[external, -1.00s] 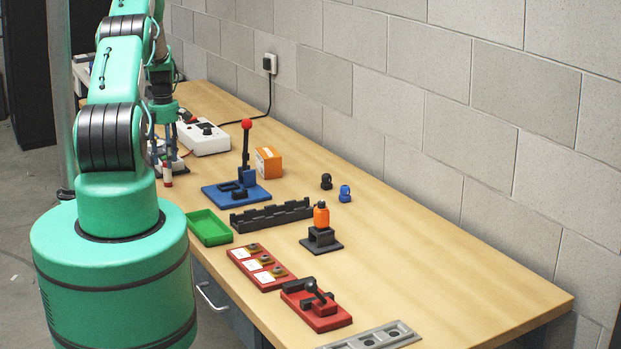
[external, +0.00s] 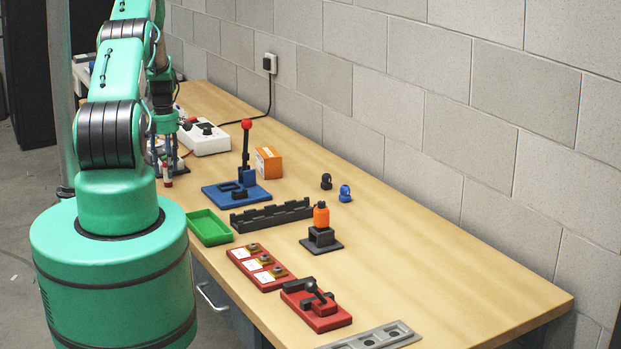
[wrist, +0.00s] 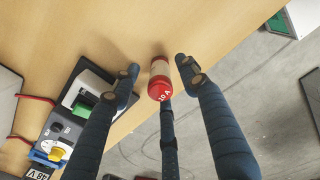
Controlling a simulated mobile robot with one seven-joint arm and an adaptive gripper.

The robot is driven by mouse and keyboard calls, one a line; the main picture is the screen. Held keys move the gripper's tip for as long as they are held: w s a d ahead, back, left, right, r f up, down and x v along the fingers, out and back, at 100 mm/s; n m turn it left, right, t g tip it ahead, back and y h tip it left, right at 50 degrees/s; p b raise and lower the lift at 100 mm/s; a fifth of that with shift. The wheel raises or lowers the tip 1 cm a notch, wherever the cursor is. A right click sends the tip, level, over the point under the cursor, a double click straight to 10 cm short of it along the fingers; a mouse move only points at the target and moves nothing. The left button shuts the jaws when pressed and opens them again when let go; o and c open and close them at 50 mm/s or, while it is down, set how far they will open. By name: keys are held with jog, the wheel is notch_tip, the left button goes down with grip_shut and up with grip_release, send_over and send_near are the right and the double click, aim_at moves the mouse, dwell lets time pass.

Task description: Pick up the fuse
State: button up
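The fuse (wrist: 160,78) is a small cylinder with a red end marked "10 A" and a pale body. In the wrist view it stands between the fingertips of my gripper (wrist: 158,77), with a visible gap to the left and right fingers. A third finger lies below it in the picture; whether it touches the fuse cannot be told. In the external view a red and white fuse (external: 167,176) shows at the table's left edge, just below my gripper (external: 166,160). The gripper is partly hidden there by my arm.
The white box (external: 204,139), blue lever press (external: 236,192) and green tray (external: 209,228) stand nearby. The table edge is close.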

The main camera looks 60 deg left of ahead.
grip_shut()
jog(key=shift+r, duration=0.15)
jog(key=shift+r, duration=0.7)
notch_tip(320, 180, up, 2)
jog(key=shift+b, duration=0.35)
jog(key=s+d, duration=0.3)
jog(key=d, duration=0.4)
jog(key=s+d+r+b, duration=0.1)
jog(key=s+d, duration=0.3)
jog(key=d, duration=0.3)
jog(key=shift+d+r, duration=0.15)
jog(key=shift+d, duration=0.05)
